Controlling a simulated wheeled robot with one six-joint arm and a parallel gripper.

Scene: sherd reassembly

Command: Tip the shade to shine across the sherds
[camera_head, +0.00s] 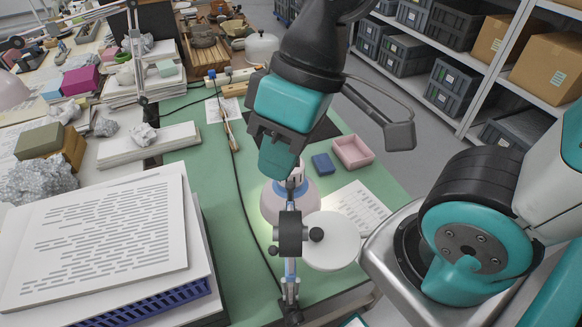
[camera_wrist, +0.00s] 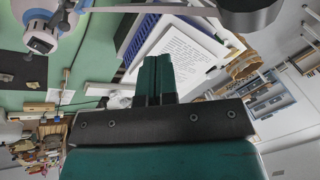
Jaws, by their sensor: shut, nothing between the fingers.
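The desk lamp's pale pinkish shade (camera_head: 275,205) is in the middle of the head view, low over the green mat, with a light glow beside it. Its jointed metal arm, with a black knob joint (camera_head: 290,236), stands in front and partly hides it. My gripper (camera_head: 277,172) points down just above and behind the shade; whether it touches the shade I cannot tell. In the wrist view its teal fingers (camera_wrist: 154,80) are together with nothing between them. A blue-white lamp part (camera_wrist: 48,30) shows there at upper left. No sherds can be made out.
A white disc (camera_head: 331,240) sits beside the lamp joint. A pink tray (camera_head: 352,152), a small blue box (camera_head: 322,164) and a printed sheet (camera_head: 357,208) lie to the right on the green mat (camera_head: 228,225). A paper stack (camera_head: 100,235) fills the left. A dark cable crosses the mat.

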